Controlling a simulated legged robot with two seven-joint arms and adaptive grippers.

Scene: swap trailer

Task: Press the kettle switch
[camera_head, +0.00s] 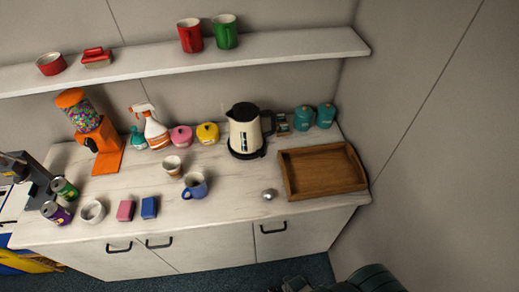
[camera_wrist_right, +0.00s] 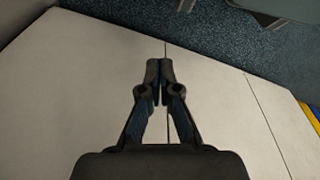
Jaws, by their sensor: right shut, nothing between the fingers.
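A cream kettle (camera_head: 244,130) with a black lid, black handle and dark base stands upright at the back of the counter, right of centre. Its switch is too small to make out. My right gripper shows in the right wrist view (camera_wrist_right: 160,82) with its fingers together and nothing between them. Pale panels and dark blue floor lie beyond it, and the kettle is not in that view. In the head view, a dark part of my right arm shows at the bottom edge, well below and away from the kettle. My left gripper is in neither view.
A wooden tray (camera_head: 324,171) sits right of the kettle, with teal canisters (camera_head: 325,115) behind it. A round metal object (camera_head: 269,194) lies in front. A blue mug (camera_head: 194,186) and a yellow pot (camera_head: 207,133) stand left. A shelf (camera_head: 270,50) hangs above. Counter directly before the kettle is clear.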

